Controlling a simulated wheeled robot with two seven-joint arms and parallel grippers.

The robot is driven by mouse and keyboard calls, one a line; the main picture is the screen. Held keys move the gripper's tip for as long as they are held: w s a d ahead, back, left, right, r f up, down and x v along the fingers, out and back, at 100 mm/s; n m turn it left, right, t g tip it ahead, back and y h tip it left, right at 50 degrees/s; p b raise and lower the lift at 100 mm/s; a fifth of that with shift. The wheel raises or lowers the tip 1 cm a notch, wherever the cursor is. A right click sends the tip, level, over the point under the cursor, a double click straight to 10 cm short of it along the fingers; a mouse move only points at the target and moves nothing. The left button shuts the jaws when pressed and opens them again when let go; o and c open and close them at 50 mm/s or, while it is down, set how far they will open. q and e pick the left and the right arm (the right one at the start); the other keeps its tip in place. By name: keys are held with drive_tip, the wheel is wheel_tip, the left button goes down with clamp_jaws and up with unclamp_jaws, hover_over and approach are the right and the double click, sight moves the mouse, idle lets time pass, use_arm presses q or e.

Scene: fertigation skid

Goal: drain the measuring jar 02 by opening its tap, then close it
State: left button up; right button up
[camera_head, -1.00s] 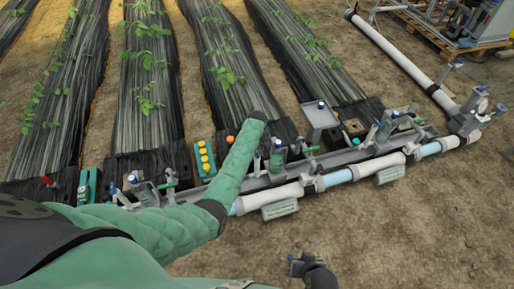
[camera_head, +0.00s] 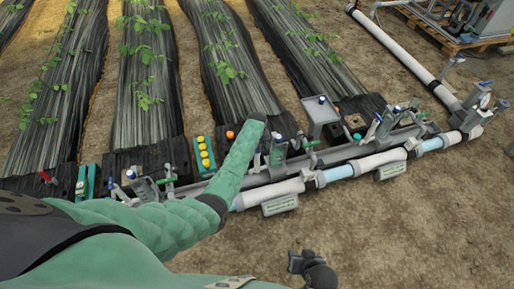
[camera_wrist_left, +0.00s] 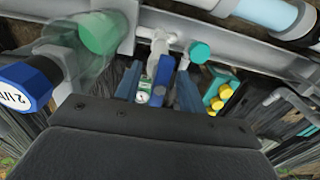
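Several measuring stations with blue-topped parts stand along the pipe in the head view: a jar (camera_head: 278,153) right of my forearm, another (camera_head: 384,128) further right, and a station (camera_head: 143,187) to the left. I cannot read which is 02. My left gripper is hidden behind my forearm in the head view. In the left wrist view my left gripper (camera_wrist_left: 158,85) has its fingers apart, with a blue part between or behind them; contact is unclear. A teal tap-like cap (camera_wrist_left: 200,52) is just beyond. My right gripper (camera_head: 300,262) is low over bare soil, its fingers unclear.
A blue knob (camera_wrist_left: 24,86) with partly readable marking and a blurred green cylinder (camera_wrist_left: 100,32) are close on the wrist view's left. A teal block with yellow caps (camera_head: 205,155) stands left of my forearm.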

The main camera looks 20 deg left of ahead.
use_arm(q)
clamp_jaws()
drive_tip(key=shift+r+n+p, duration=0.2)
drive_tip(key=shift+n+p, duration=0.25)
drive_tip(key=shift+n, duration=0.05)
drive_tip(key=shift+n+p, duration=0.3)
drive_tip(key=shift+n, duration=0.3)
drive_tip(key=n+p, duration=0.1)
drive_tip(key=n, duration=0.4)
drive_tip(key=shift+f+p, duration=0.1)
drive_tip(key=shift+p, duration=0.2)
drive_tip(key=n, duration=0.5)
drive_tip(key=shift+n+p, duration=0.35)
drive_tip(key=shift+n, duration=0.05)
drive_tip(key=n, duration=0.6)
drive_tip(key=shift+f, duration=0.1)
